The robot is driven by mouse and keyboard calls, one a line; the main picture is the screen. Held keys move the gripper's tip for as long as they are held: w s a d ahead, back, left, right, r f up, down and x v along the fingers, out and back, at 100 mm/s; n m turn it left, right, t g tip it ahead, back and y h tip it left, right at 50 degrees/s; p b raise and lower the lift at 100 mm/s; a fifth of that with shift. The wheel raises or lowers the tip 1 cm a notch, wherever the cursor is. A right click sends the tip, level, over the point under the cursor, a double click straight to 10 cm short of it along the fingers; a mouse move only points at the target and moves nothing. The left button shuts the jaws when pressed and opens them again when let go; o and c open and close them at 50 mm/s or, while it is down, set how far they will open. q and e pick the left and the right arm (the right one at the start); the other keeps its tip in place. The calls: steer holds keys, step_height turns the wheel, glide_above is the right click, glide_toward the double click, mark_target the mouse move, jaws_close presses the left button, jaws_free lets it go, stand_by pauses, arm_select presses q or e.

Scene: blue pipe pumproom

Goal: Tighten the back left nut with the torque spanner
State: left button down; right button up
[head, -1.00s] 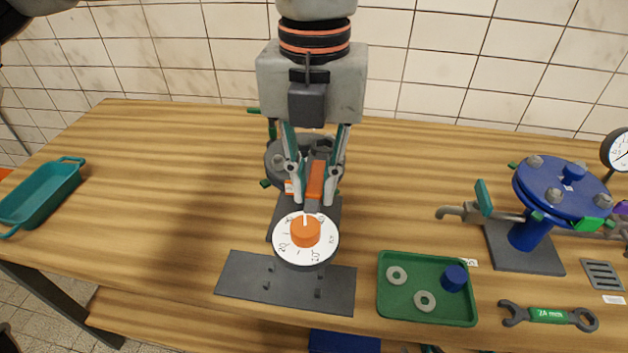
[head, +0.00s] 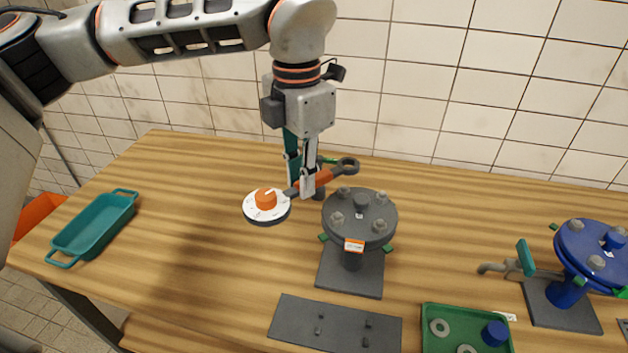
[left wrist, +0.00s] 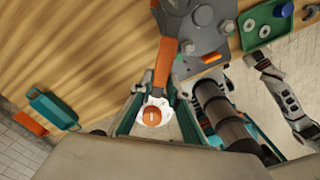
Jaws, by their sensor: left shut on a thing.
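My left gripper (head: 307,190) is shut on the orange-handled torque spanner (head: 322,181), holding it above the bench. Its white dial (head: 265,206) with an orange knob is at the left end, and its dark ring end (head: 348,166) is at the right. In the left wrist view, the spanner (left wrist: 163,65) runs up from the dial to the flange's edge. The grey flange (head: 360,222) has several bolts and nuts. The back left nut (head: 344,193) shows just below the ring end in the head view; the ring appears apart from it.
A blue flange (head: 592,250) and a valve handle (head: 526,258) stand at the right. A green tray (head: 428,345) with washers and a blue part is at the front. A dark plate (head: 335,325) lies before the grey flange. A teal bin (head: 92,230) is at left, with clear bench between.

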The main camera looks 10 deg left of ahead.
arm_select(q)
steer(key=shift+w+a+m, duration=0.3)
steer(key=shift+a, duration=0.2)
steer(key=shift+d+f+b, duration=0.1)
steer(key=shift+f+b, duration=0.25)
steer(key=shift+f, duration=0.2)
steer(key=shift+f+b, duration=0.45)
steer(key=shift+f, duration=0.2)
step_height(320, 180, down, 2)
steer(key=shift+f+b, duration=0.1)
steer(key=shift+b, duration=0.6)
arm_select(e)
steer(key=shift+w+a+r+t+y, duration=0.15)
steer(key=shift+w+a, duration=0.15)
steer(key=shift+a, duration=0.25)
steer(key=shift+w+a+f+t+y, duration=0.15)
steer(key=shift+w+a, duration=0.1)
steer(key=shift+a, duration=0.3)
arm_select(q)
steer(key=shift+f, duration=0.1)
